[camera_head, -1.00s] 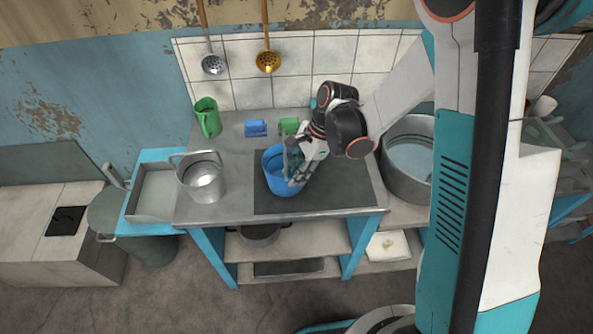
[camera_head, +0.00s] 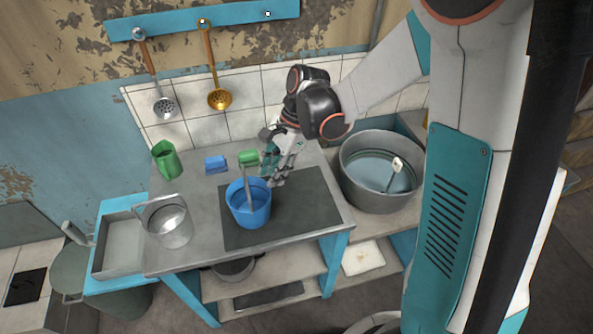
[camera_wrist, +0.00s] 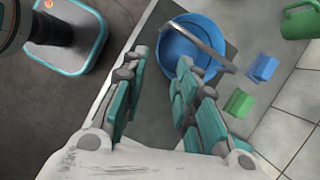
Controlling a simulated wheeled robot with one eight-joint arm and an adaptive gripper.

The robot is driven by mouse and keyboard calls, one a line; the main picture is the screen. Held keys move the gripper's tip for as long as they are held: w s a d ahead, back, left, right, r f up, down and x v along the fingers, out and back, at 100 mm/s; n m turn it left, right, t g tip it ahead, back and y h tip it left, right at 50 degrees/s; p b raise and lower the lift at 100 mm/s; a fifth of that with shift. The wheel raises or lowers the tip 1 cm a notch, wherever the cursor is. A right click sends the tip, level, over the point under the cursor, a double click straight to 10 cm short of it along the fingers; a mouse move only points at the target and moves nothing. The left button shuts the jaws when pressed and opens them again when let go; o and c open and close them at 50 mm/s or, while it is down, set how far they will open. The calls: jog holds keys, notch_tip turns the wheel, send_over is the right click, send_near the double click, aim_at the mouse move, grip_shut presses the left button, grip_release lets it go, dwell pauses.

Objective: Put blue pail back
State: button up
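The blue pail (camera_head: 248,208) stands upright on the dark mat (camera_head: 308,205) on the metal table, its grey handle raised. In the wrist view the pail (camera_wrist: 180,58) is beyond my fingertips, with its handle reaching out to the right. My gripper (camera_head: 278,175) is just behind and right of the pail in the head view. In the wrist view my gripper (camera_wrist: 160,82) has its teal-padded fingers spread, with only the mat and table showing between them. It looks empty and apart from the pail.
A metal bucket (camera_head: 168,226) stands on the table's left. A green jug (camera_head: 166,160), a blue block (camera_head: 215,164) and a green block (camera_head: 248,157) are at the back. A large pot (camera_head: 380,140) stands on the right. The mat's right part is clear.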

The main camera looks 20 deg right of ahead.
jog(key=s+d+r+n+t+h, duration=0.2)
jog(key=s+d+r+n+t, duration=0.2)
jog(key=s+r+n, duration=0.3)
jog(key=s+d+r+n+t+h, duration=0.2)
jog(key=s+d+r+n+t, duration=0.2)
jog(key=s+r+n, duration=0.3)
jog(key=shift+s+d+r, duration=0.4)
jog(key=shift+s+d, duration=0.25)
jog(key=shift+s, duration=0.2)
jog(key=shift+f, duration=0.1)
notch_tip(320, 180, down, 5)
jog(key=b, duration=0.5)
jog(key=shift+f+b, duration=0.2)
jog(key=shift+b, duration=0.1)
